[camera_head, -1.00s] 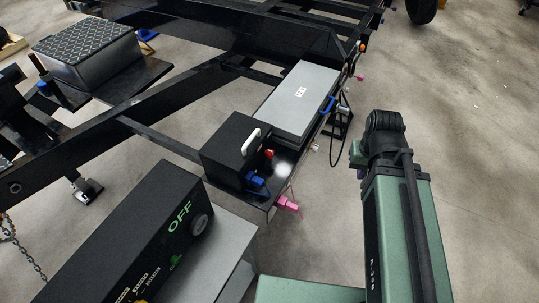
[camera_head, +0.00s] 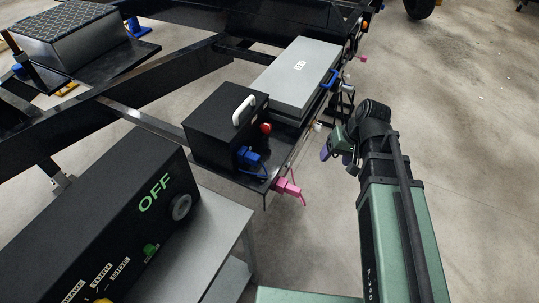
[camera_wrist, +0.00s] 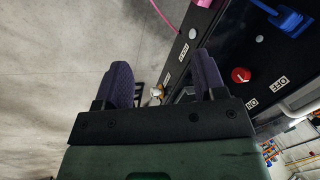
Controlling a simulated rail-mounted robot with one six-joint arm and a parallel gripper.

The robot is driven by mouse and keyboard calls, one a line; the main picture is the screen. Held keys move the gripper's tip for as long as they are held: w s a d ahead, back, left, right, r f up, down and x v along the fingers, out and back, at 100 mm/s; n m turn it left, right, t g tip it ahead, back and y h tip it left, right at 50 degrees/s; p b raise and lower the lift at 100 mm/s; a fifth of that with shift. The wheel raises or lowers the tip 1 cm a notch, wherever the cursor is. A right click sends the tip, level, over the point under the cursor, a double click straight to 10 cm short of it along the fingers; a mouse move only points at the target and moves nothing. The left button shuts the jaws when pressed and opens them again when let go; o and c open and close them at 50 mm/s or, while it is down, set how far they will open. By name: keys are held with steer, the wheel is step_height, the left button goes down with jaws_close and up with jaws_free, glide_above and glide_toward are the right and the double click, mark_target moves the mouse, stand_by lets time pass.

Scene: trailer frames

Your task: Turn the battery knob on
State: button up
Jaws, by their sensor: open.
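The red battery knob (camera_head: 265,128) is on the black battery box (camera_head: 212,140) with a white handle, mounted on the trailer frame. In the wrist view the red knob (camera_wrist: 240,75) lies right of my fingers, between small white labels that look like ON and OFF. I cannot tell which label it points to. My gripper (camera_head: 338,156) is to the right of the box in the head view, apart from it. The wrist view shows my gripper (camera_wrist: 163,76) with its purple fingers wide apart and nothing between them. Neither finger touches the knob.
A blue plug (camera_head: 249,157) and a pink connector (camera_head: 288,188) stick out near the knob. A grey box (camera_head: 292,72) sits behind the battery box. A black control box (camera_head: 112,218) showing green OFF stands at the lower left. Open floor (camera_head: 470,140) lies to the right.

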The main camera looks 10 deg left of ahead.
steer(key=w+a+f+n+y+b, duration=0.25)
steer(key=w+a+f+b, duration=0.2)
steer(key=f, duration=0.35)
steer(key=n+t+y+b, duration=0.2)
steer(key=n+y+b, duration=0.1)
steer(key=n+y, duration=0.45)
glide_toward(270, 129)
steer(key=b+x, duration=0.3)
steer(key=x, duration=0.6)
steer(key=shift+a, duration=0.15)
steer(key=shift+a+b, duration=0.3)
steer(key=shift+a, duration=0.1)
steer(key=c, duration=0.9)
